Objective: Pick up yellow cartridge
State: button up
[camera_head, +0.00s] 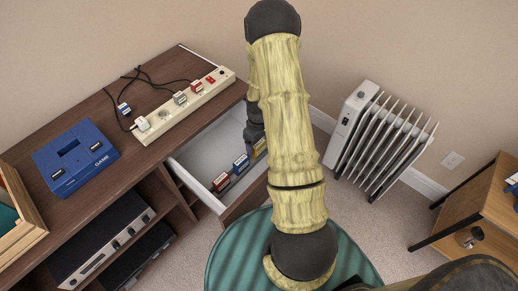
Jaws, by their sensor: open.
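The yellow cartridge (259,147) stands in the open white drawer (196,158), at the right end of a short row, partly hidden behind my arm. A blue cartridge (240,163) and a red cartridge (221,182) stand in the same drawer to its left. The dark end of my gripper (254,132) shows beside my arm, over the drawer and just above the yellow cartridge in the picture. My gripper is open; its fingertips are mostly hidden, and I cannot tell whether they touch the cartridge.
A blue game console (75,158) and a power strip (186,104) with plugs and cables sit on the brown cabinet top. A white radiator (377,140) stands right of the drawer. A green round seat (226,250) is in front. A wooden side table (470,210) stands at right.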

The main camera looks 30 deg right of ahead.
notch_tip(320, 180, down, 3)
jog(key=shift+r, duration=0.15)
jog(key=shift+c, duration=0.2)
jog(key=c, duration=1)
